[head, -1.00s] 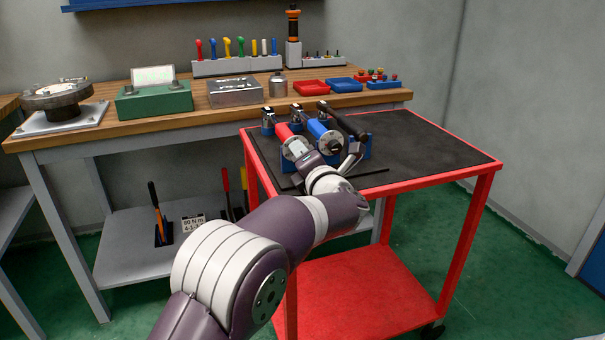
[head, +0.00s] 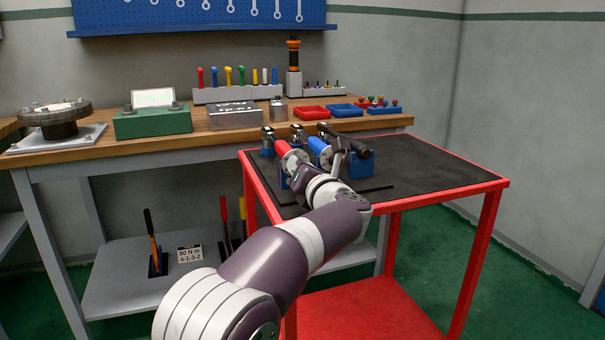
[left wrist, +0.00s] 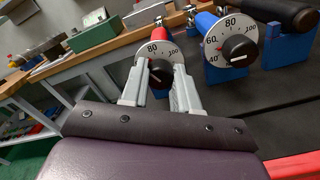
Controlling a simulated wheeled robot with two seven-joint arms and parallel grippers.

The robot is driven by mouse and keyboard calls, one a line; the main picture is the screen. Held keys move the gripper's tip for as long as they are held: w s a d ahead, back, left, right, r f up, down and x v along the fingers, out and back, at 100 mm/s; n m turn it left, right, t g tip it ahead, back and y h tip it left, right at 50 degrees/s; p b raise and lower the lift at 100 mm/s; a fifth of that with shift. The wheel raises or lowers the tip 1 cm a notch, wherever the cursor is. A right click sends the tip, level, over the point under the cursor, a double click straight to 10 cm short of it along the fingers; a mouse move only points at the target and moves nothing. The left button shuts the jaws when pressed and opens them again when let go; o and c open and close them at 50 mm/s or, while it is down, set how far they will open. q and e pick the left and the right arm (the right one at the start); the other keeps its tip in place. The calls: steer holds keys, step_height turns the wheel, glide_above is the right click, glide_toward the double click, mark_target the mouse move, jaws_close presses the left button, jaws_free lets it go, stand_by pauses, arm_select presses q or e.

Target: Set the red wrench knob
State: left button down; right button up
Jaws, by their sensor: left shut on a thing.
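The red wrench (head: 281,147) lies in a blue vise on the cart's black mat. In the left wrist view its red handle (left wrist: 160,34) ends in a pale dial (left wrist: 142,52) with 80 and 100 readable. The black knob (left wrist: 160,72) sits at the dial's centre. My left gripper (left wrist: 158,80) is shut on this knob, one finger on each side. In the head view my left gripper (head: 298,165) is at the red wrench's near end, partly hidden by my wrist. The knob's mark is hard to make out. My right gripper is not in view.
A blue wrench (head: 319,147) with a similar dial (left wrist: 231,41) lies close to the right. A black wrench (head: 346,141) lies beyond it. A thin dark rod (head: 365,190) lies on the mat. The cart's right side (head: 440,165) is clear. The workbench (head: 130,142) stands behind.

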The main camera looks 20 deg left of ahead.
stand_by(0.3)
arm_select(q)
steer(key=c, duration=0.8)
jaws_free()
steer(key=p+v, duration=0.2)
steer(key=v, duration=1)
steer(key=shift+s+d, duration=0.2)
steer(key=shift+s, duration=0.05)
